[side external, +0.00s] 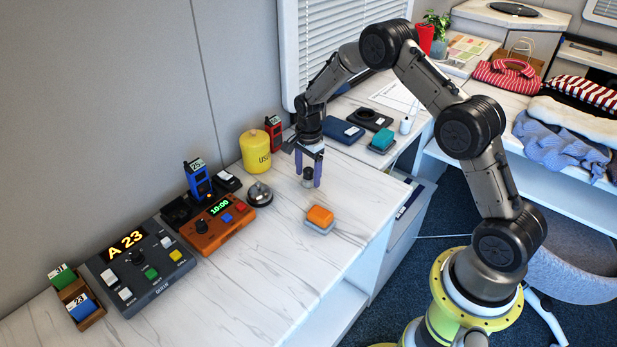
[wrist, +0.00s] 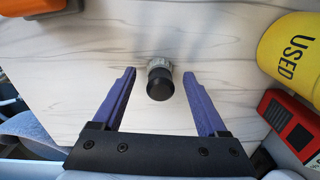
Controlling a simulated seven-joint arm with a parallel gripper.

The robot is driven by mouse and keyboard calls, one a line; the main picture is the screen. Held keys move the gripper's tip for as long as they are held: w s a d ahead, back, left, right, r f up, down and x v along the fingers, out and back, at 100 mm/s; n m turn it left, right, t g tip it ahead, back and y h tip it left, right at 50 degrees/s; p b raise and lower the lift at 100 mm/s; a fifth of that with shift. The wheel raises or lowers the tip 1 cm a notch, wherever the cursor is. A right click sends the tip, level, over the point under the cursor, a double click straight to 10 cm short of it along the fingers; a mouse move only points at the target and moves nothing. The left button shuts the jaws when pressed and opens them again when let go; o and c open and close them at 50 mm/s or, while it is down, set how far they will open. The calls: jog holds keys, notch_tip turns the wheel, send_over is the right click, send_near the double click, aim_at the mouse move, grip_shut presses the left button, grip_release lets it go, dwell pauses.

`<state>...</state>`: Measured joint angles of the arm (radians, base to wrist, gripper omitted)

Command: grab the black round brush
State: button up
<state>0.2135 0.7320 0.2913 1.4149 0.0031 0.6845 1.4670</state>
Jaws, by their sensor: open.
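The black round brush (side external: 308,181) stands upright on the white marbled counter (side external: 262,263). In the wrist view the brush (wrist: 160,85) shows a black round top and a grey band at its far side. My gripper (side external: 308,173) is open and points down over it. In the wrist view my gripper (wrist: 159,75) has its two purple fingers spread, with the brush between the fingertips and a gap on each side. How far down the fingers reach beside the brush is hard to tell.
A silver bell (side external: 259,193), a yellow USED canister (side external: 256,150) and an orange timer box (side external: 217,227) stand left of the brush. An orange sponge (side external: 320,216) on a grey base lies in front. A blue case (side external: 341,131) lies behind.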

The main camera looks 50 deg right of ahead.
jog(key=shift+f, duration=0.1)
grip_shut()
dwell(0.3)
